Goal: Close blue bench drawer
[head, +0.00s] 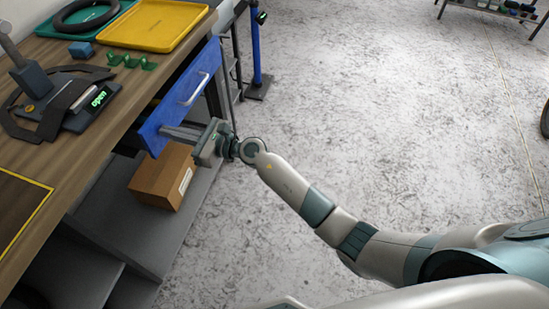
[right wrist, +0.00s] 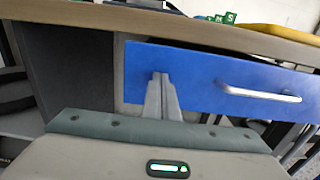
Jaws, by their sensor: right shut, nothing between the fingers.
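The blue bench drawer (head: 173,112) is under the wooden bench top, its blue front with a silver handle (head: 194,90) facing the aisle. The front seems to stand a little out from the bench edge; how far is hard to tell. My right gripper (head: 168,131) is shut and empty, its fingertips at the near end of the drawer front. In the right wrist view the shut fingers (right wrist: 160,80) point at the blue front (right wrist: 200,85), left of the handle (right wrist: 258,93). They look touching or very close. My left gripper is not in view.
A cardboard box (head: 163,178) sits on the grey shelf below the drawer. A blue stand (head: 256,50) is beyond the bench.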

